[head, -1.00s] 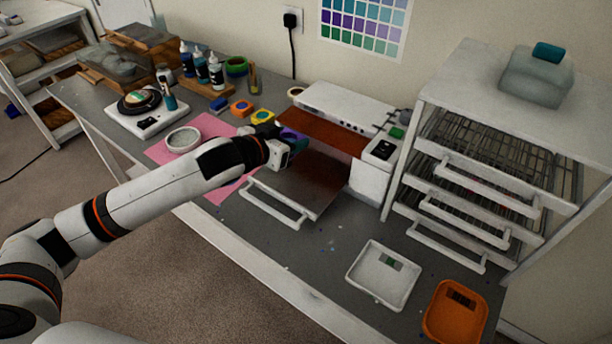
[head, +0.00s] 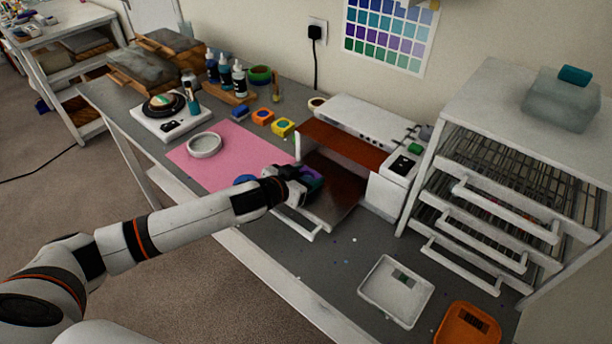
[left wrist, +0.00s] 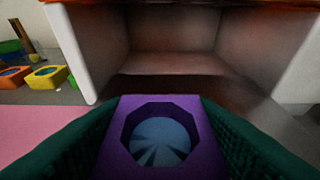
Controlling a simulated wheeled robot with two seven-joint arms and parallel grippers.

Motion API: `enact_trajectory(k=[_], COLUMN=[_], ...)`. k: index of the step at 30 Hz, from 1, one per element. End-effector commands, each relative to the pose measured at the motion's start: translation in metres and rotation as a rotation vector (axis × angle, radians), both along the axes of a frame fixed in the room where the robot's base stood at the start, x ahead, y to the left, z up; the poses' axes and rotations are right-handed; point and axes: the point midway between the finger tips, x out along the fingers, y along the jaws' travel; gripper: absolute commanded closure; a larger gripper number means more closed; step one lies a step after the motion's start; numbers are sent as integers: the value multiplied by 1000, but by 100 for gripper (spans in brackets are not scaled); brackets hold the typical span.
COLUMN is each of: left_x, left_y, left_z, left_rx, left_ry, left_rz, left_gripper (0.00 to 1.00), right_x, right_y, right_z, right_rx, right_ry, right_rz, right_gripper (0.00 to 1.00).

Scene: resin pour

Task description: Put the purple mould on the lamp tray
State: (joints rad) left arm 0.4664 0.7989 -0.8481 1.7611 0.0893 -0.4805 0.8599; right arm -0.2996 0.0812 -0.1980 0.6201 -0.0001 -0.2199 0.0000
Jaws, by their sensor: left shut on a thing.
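The purple mould (left wrist: 208,150) has an octagonal recess with blue, streaky contents. It sits upright between the green fingers of my left gripper (head: 308,182), which is shut on it. In the head view the mould (head: 313,173) is partly hidden by the gripper. The lamp tray (head: 338,208) is a brown plate with a white front handle, pulled out from the white lamp (head: 352,122). The gripper is over the tray's left part, facing the lamp's opening; I cannot tell whether the mould touches the tray. My right gripper is not in view.
A pink mat (head: 215,160) with a white ring (head: 204,145) lies left of the tray. Orange (head: 263,117) and yellow (head: 283,127) moulds stand behind it. A blue object (head: 245,180) is beside my arm. A white tray (head: 395,290) and drawer rack (head: 490,200) are right.

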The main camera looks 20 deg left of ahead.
Motion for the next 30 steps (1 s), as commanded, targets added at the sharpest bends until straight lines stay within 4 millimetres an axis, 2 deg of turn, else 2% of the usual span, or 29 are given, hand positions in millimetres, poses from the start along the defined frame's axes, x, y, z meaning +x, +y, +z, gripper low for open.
enact_trajectory(k=[6, 7, 10, 21, 26, 30], left_x=[0, 0, 0, -1, -20, -45], left_y=[0, 0, 0, 1, 8, 17], left_z=[-4, -3, -2, 2, 7, 17], left_rx=[0, 1, 1, 1, 2, 4], left_ry=[0, 0, 0, 0, 0, 1], left_rz=[0, 0, 0, 1, 1, 0], left_gripper=[70, 43, 26, 26, 26, 26], right_x=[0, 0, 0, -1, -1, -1], right_y=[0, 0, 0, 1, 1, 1], right_z=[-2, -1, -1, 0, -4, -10], right_rx=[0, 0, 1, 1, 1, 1], right_ry=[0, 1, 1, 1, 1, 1], right_rz=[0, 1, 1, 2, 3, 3], right_gripper=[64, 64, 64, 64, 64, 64])
